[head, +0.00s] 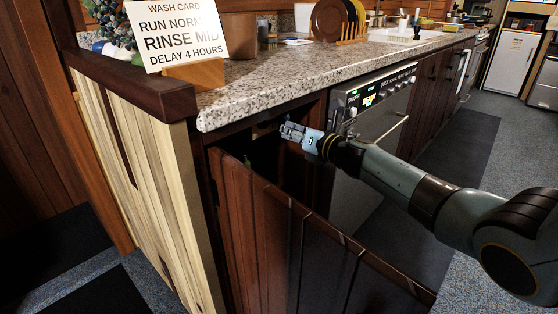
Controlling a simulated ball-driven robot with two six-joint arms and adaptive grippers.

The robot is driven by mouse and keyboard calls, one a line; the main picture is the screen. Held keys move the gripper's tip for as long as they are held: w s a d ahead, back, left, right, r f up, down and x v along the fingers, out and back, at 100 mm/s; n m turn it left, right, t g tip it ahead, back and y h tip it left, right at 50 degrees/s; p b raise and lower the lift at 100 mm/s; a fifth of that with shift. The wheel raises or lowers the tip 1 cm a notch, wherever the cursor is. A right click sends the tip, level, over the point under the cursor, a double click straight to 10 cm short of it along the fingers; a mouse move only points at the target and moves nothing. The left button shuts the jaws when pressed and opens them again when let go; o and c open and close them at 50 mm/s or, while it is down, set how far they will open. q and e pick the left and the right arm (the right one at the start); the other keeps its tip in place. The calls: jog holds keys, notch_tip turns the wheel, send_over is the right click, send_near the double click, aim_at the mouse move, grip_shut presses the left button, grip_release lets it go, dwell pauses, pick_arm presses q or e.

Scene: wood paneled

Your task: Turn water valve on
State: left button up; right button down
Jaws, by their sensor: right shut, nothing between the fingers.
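My right gripper (293,131) is at the upper part of the open cabinet under the granite counter, between the cabinet opening and the dishwasher. Its fingers are shut with nothing between them. The cabinet's wooden door (290,235) stands open toward the camera, below my right arm. The inside of the cabinet (262,150) is dark. A small tan patch shows near the gripper, too small to identify. I cannot make out a water valve; it may be hidden in the dark or behind the door. My left gripper is not in view.
The granite counter (290,85) overhangs the cabinet. A dishwasher (372,105) with a lit display stands right of it. A wash card sign (180,30) and a dish rack with plates (340,22) stand on the counter. Dark mats lie on the floor.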

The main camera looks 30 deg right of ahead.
jog(key=shift+r, duration=0.2)
dwell(0.5)
jog(key=f+v, duration=0.1)
jog(key=v, duration=1.1)
jog(key=s+a+f+m+g+h+p, duration=0.15)
jog(key=s+f+m+g, duration=0.25)
jog(key=s+f+m, duration=0.75)
jog(key=s+f+m+g+h, duration=0.35)
jog(key=s+f, duration=1.05)
jog(key=f, duration=0.7)
jog(key=s+a+f+m+g, duration=0.2)
jog(key=s+m, duration=0.4)
jog(key=s, duration=0.4)
jog(key=s+a+f+m+g, duration=0.1)
jog(key=s+f+m+g, duration=0.3)
jog(key=s, duration=0.6)
jog(key=s+a+f+m+g, duration=0.2)
jog(key=s+f+m, duration=0.3)
jog(key=s+m, duration=0.3)
jog(key=shift+s+a+f+g, duration=0.3)
jog(key=shift+s+f+g, duration=0.15)
jog(key=shift+s, duration=1.1)
